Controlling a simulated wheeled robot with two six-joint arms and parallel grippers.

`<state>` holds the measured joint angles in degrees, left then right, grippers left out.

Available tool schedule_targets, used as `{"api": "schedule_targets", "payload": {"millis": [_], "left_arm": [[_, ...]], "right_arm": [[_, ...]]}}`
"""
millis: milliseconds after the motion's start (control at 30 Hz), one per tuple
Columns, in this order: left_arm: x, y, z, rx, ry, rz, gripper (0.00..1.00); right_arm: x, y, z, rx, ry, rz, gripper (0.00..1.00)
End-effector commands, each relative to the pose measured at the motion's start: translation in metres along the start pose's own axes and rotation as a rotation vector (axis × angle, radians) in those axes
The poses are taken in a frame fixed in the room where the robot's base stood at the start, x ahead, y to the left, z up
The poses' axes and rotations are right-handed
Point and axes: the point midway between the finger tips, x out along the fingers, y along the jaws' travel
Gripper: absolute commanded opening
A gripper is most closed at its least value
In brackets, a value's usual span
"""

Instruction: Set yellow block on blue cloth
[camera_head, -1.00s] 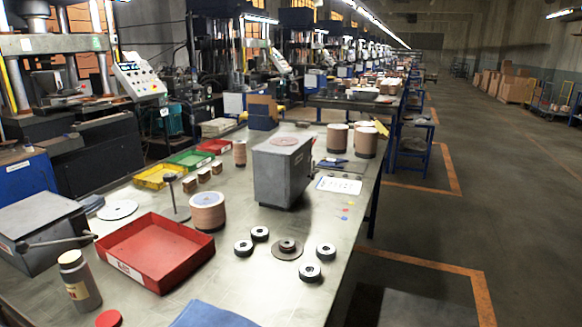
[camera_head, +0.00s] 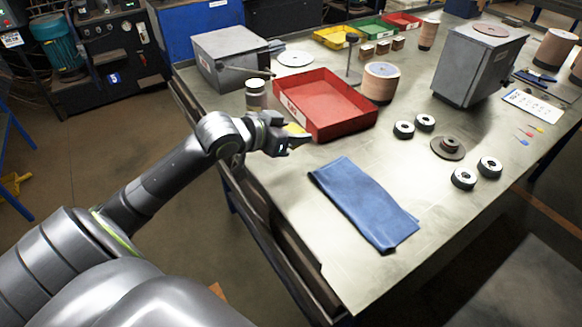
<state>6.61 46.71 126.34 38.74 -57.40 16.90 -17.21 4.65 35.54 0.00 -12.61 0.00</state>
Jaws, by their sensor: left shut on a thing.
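The blue cloth (camera_head: 360,200) lies flat on the front part of the grey metal table, to the right of and below my left gripper. My left gripper (camera_head: 298,138) is at the table's left edge, just in front of the red tray. It is shut on the yellow block (camera_head: 296,129). My right gripper is not in view.
Several dark rings (camera_head: 464,179) lie right of the cloth. A grey box (camera_head: 232,48) stands behind. Bare table surrounds the cloth.

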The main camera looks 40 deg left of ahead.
Motion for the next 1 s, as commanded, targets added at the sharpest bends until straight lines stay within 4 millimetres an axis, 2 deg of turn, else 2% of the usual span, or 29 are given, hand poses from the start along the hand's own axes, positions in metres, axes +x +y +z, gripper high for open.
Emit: {"api": "schedule_targets", "payload": {"millis": [167,467,700,867,1000], "left_arm": [[0.001,-0.015,-0.009,-0.028,-0.001,-0.058,0.2],[0.002,-0.015,-0.007,-0.031,-0.003,-0.06,0.2],[0.018,-0.015,0.027,-0.036,-0.004,-0.059,0.2],[0.024,-0.015,0.04,-0.033,-0.003,-0.058,0.2],[0.034,-0.014,0.061,-0.035,-0.006,-0.059,0.2]], "right_arm": [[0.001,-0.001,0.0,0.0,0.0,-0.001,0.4],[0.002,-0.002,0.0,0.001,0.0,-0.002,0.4],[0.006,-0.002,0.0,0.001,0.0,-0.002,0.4],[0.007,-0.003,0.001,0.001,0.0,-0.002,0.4],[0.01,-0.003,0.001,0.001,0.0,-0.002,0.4]]}}
